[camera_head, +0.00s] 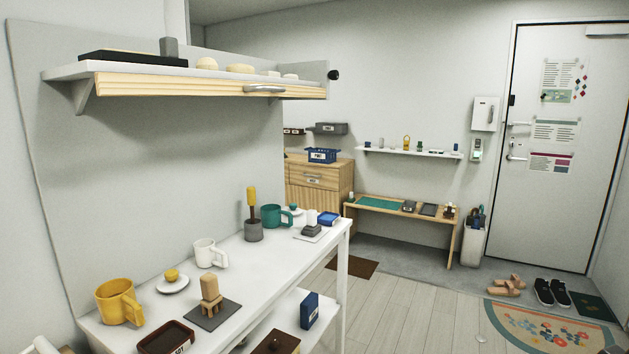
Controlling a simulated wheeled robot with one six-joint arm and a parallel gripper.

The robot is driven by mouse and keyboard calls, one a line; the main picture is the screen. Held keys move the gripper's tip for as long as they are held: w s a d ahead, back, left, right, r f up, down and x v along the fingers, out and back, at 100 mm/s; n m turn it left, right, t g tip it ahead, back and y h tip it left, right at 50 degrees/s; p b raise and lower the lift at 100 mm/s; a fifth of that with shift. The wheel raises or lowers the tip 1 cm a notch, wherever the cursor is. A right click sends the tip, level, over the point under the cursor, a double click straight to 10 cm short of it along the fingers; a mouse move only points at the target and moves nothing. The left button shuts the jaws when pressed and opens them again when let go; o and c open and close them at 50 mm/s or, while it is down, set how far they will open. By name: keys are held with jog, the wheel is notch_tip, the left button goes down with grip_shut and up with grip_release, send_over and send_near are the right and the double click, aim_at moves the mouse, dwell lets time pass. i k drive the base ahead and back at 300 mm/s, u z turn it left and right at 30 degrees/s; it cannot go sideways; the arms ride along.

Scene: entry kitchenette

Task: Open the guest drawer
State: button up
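A wooden chest (345,184) stands beyond the white counter, partly hidden behind it. Its upper drawer (296,174) has a handle and a small label that is too small to read. This drawer looks shut. A lower slatted wooden front (318,200) shows below it. Nearer, the wall shelf (70,71) has a long pale wooden front (180,86) with a metal handle (264,89). I cannot tell which front is the guest drawer. My gripper is not in view.
The white counter (262,262) carries a yellow mug (115,303), a white mug (205,253), a green mug (271,216) and other small things. A low wooden bench (385,209) stands by the far wall. Shoes (552,292) and a floral mat (545,328) lie near the door.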

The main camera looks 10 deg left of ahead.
aim_at(320, 174)
jog(key=u, duration=0.05)
jog(key=i, duration=6.7)
jog(key=u, duration=3.1)
jog(key=i, duration=1.75)
jog(key=z, duration=0.4)
